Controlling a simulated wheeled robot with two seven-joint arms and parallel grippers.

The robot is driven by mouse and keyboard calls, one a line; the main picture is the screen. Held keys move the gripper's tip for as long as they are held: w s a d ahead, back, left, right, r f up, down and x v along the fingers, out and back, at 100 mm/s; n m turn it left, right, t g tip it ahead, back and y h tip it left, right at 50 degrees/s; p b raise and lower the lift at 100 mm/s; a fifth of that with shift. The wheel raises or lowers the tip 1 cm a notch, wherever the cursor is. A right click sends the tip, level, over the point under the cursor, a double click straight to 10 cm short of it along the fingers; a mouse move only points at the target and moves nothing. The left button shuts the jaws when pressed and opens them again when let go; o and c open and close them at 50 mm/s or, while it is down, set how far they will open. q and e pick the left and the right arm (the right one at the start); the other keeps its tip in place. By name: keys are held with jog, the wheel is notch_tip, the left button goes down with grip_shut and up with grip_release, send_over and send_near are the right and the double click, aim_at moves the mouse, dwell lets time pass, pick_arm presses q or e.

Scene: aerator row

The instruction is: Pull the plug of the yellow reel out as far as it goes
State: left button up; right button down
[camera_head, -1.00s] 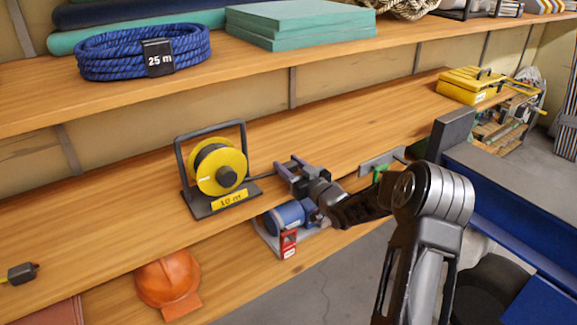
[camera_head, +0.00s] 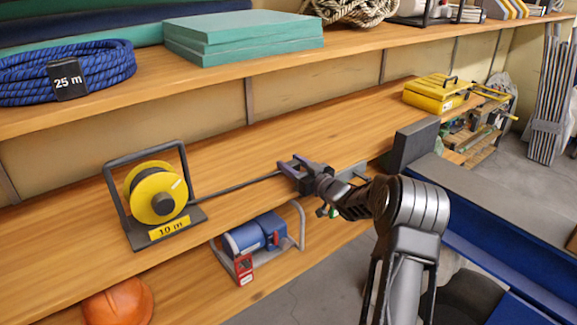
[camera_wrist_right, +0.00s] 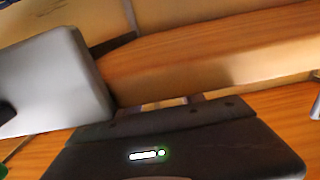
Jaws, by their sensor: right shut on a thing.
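The yellow reel (camera_head: 157,193) stands upright in its black frame on the middle shelf, at the left of the head view, with a "10 m" label on its base. A dark cable (camera_head: 240,186) runs out from the reel to the right, nearly straight, to my right gripper (camera_head: 288,166). The gripper is shut on the cable's end, just above the shelf near its front edge. The plug itself is hidden between the jaws. In the right wrist view the dark gripper body fills the bottom and the plug cannot be made out. My left gripper is not in view.
A blue machine (camera_head: 255,236) in a tube frame and an orange helmet (camera_head: 118,302) are on the lower shelf. A dark upright panel (camera_head: 413,146) stands to the right of my gripper. A yellow case (camera_head: 436,95) lies farther along the middle shelf. The shelf behind the cable is clear.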

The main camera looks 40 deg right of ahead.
jog(key=shift+s+d, duration=0.1)
jog(key=shift+d, duration=0.2)
jog(key=c, duration=0.9)
grip_release()
jog(key=shift+o, duration=0.9)
jog(key=shift+s, duration=0.1)
jog(key=s, duration=0.7)
jog(key=shift+s+a, duration=0.1)
jog(key=shift+s, duration=0.25)
